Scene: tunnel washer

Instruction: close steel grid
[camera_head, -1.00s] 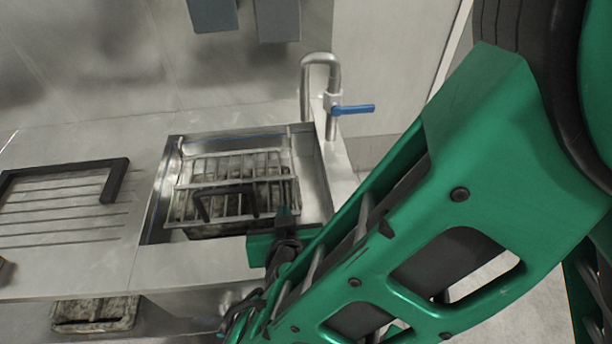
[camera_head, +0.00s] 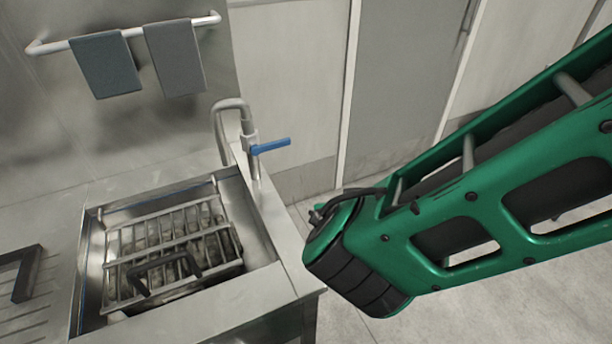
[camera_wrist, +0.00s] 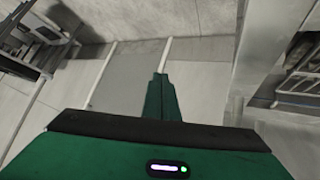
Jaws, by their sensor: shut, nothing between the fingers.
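The steel grid (camera_head: 165,243) lies in the sink basin (camera_head: 262,222) in the head view, a frame of pale bars with dark gaps. A black U-shaped handle (camera_head: 165,262) stands on its near part. I cannot tell whether the grid is fully seated. My gripper (camera_wrist: 162,78) shows in the wrist view, its green fingers together and empty, pointing over bare floor. It is apart from the grid. In the head view my gripper is out of sight, and only my arm shows, to the right of the sink.
A curved tap (camera_head: 234,104) with a blue lever (camera_head: 270,146) rises behind the sink. Two grey towels (camera_head: 106,65) (camera_head: 175,57) hang from a wall rail (camera_head: 50,47). A black handle (camera_head: 24,277) is on the left counter. Open floor (camera_head: 345,322) lies right of the counter.

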